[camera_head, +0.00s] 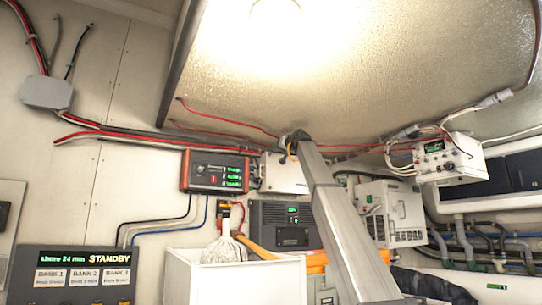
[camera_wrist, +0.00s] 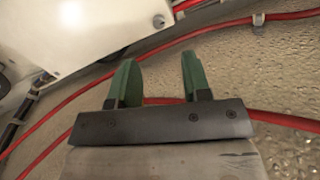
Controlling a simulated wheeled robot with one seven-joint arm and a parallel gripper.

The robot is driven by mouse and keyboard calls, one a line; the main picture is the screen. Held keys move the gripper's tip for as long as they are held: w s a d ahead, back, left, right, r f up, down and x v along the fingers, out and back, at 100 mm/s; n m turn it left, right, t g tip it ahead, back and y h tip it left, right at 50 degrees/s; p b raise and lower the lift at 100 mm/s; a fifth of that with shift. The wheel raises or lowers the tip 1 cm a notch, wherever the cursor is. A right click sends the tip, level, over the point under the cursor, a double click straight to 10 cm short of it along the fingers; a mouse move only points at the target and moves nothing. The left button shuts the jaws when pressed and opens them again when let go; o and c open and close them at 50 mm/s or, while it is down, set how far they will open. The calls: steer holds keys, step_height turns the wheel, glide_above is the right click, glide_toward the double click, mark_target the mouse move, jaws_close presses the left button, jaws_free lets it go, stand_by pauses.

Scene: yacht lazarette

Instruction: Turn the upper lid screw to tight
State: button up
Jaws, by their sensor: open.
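My gripper shows in the wrist view (camera_wrist: 158,66) with two green fingers apart and nothing between them. In the head view its end (camera_head: 295,140) is small and dark at the top of my raised arm, just above a white box (camera_head: 284,173) on the wall. A white box also fills the upper left of the wrist view (camera_wrist: 85,25), apart from the fingers. A small grey fitting (camera_wrist: 159,21) sits at this box's edge. I cannot make out an upper lid screw for sure in either view, or how it is turned.
Red cables (camera_wrist: 275,119) run close behind the fingers along the rough panel. An orange-framed meter (camera_head: 215,171) hangs left of the box. A dark grey unit (camera_head: 284,225) is below it, and a white unit (camera_head: 392,213) to the right.

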mark_target(271, 154)
steer(key=x, duration=0.9)
jaws_close()
